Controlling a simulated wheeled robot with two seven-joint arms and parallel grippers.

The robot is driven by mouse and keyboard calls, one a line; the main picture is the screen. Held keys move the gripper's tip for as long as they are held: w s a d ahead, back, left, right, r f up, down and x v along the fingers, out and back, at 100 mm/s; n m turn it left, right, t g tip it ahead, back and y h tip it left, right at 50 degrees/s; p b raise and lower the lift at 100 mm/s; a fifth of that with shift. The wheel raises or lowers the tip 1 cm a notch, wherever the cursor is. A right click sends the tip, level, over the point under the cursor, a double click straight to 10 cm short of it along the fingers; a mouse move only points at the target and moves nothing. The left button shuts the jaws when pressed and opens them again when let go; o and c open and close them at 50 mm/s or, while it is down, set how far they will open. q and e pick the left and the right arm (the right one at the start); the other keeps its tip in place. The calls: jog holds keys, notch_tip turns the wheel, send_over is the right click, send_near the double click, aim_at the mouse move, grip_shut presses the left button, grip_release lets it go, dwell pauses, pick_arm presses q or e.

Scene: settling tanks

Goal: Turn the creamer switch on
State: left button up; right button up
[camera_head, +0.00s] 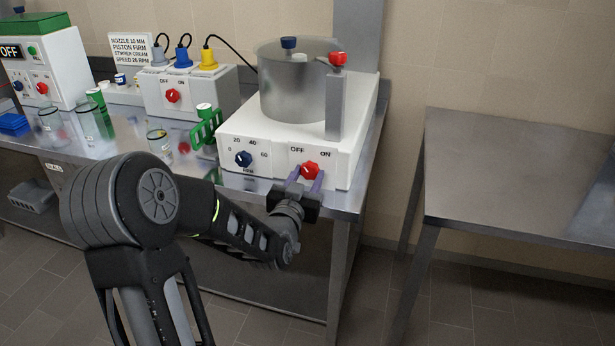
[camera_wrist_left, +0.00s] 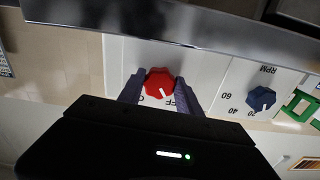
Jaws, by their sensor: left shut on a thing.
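The creamer (camera_head: 282,153) is a white box with a steel pot (camera_head: 293,85) on top, standing on the steel table. Its switch is a red knob (camera_head: 310,170) under the OFF and ON labels; it also shows in the left wrist view (camera_wrist_left: 158,81). My left gripper (camera_head: 306,177) is shut on the red knob, one purple-grey finger on each side, as the left wrist view also shows (camera_wrist_left: 160,84). There the knob's white mark leans towards the OFF label; the ON label is mostly hidden by the gripper body. My right gripper is out of view.
A blue RPM knob (camera_head: 243,158) sits left of the switch. Left on the table are a green rack (camera_head: 206,130), glass beakers (camera_head: 160,146) and a second white box (camera_head: 196,95) with its own red knob. An empty steel table (camera_head: 520,170) stands right.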

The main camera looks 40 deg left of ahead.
pick_arm(q)
grip_shut()
jog(key=shift+f+m+b, duration=0.1)
jog(key=shift+m+b, duration=0.8)
jog(key=shift+b, duration=0.3)
jog(key=m+b, duration=0.4)
jog(key=shift+a, duration=0.1)
jog(key=m+b, duration=0.3)
jog(key=m, duration=0.1)
jog(key=shift+m, duration=0.3)
jog(key=shift+r+m+b, duration=0.15)
jog(key=shift+m+b, duration=0.3)
jog(key=shift+m, duration=0.5)
jog(key=shift+r+m+b, duration=0.1)
jog(key=shift+m+b, duration=0.35)
jog(key=shift+m, duration=0.5)
